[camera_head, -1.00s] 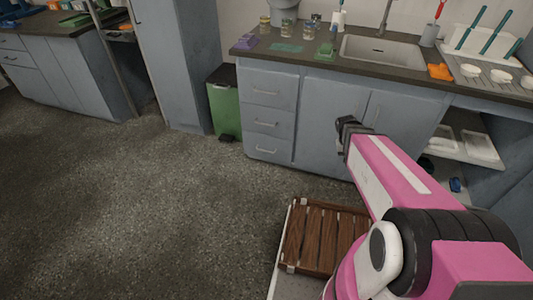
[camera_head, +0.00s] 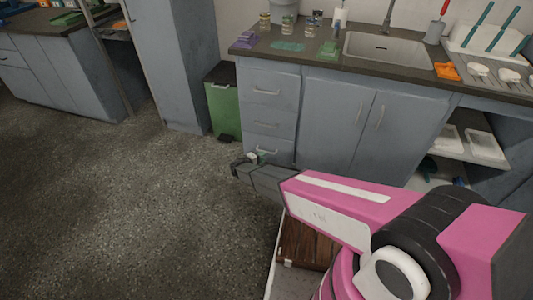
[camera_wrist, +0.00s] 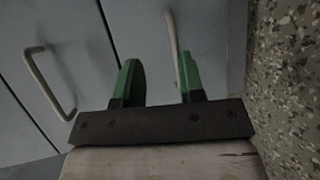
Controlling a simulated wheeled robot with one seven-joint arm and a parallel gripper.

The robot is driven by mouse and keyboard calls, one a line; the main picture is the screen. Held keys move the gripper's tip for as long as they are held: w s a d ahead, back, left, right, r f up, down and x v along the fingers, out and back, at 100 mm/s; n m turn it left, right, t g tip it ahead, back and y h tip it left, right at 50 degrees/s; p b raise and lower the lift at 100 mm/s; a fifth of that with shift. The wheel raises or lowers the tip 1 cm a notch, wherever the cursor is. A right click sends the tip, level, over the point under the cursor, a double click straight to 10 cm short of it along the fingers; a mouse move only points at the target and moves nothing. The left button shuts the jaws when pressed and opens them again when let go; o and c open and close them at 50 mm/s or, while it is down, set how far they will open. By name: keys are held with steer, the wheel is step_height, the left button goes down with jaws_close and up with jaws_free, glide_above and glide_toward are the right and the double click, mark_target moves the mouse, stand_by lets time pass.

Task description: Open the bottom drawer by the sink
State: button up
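The bottom drawer (camera_head: 283,151) is the lowest of three in the grey-blue cabinet left of the sink (camera_head: 390,50). It looks closed. My gripper (camera_head: 262,157) is in front of it, low down, partly covering it. In the wrist view my gripper (camera_wrist: 158,80) is open, with its two green fingers apart and nothing held. The bottom drawer's bar handle (camera_wrist: 171,45) shows beyond and between the fingertips, nearer the right finger; I cannot tell whether they touch. The middle drawer's handle (camera_wrist: 48,85) is at the left.
Two cupboard doors (camera_head: 345,115) are right of the drawers. A green bin (camera_head: 222,105) stands left of them. Speckled floor (camera_head: 130,215) is clear at the left. The counter holds jars and small items.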

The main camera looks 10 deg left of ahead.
steer(key=a+f+n+t, duration=0.1)
steer(key=a+f, duration=0.1)
steer(key=a, duration=0.2)
steer(key=shift+y, duration=0.4)
steer(key=x, duration=1)
steer(key=shift+s+d, duration=0.15)
steer(key=shift+d, duration=0.1)
jaws_close()
